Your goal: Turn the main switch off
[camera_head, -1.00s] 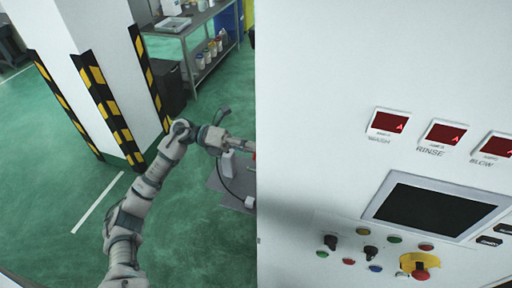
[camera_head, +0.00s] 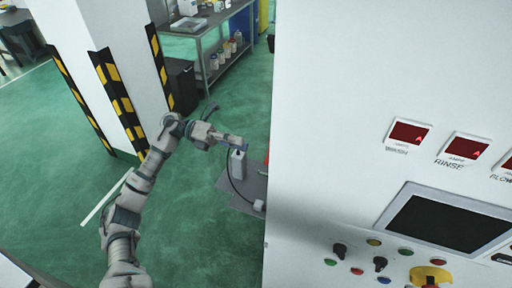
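The white machine cabinet (camera_head: 340,60) fills the right half. Its front panel has a dark screen (camera_head: 448,222), two black knobs (camera_head: 340,250), several coloured buttons and a yellow-based emergency stop (camera_head: 430,276) cut by the bottom edge. I cannot tell which part is the main switch. A small red part (camera_head: 267,158) shows at the cabinet's left edge, mostly hidden behind it. My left gripper (camera_head: 240,144) is left of that edge, pointing toward the red part, with a gap visible between them. Its fingers are too small to read. My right gripper is out of view.
A grey plate (camera_head: 250,188) with a white box and cable lies below my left gripper. A white pillar (camera_head: 95,25) with yellow-black guards stands left. A metal workbench (camera_head: 215,22) is behind. Green floor (camera_head: 205,245) is open around my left arm.

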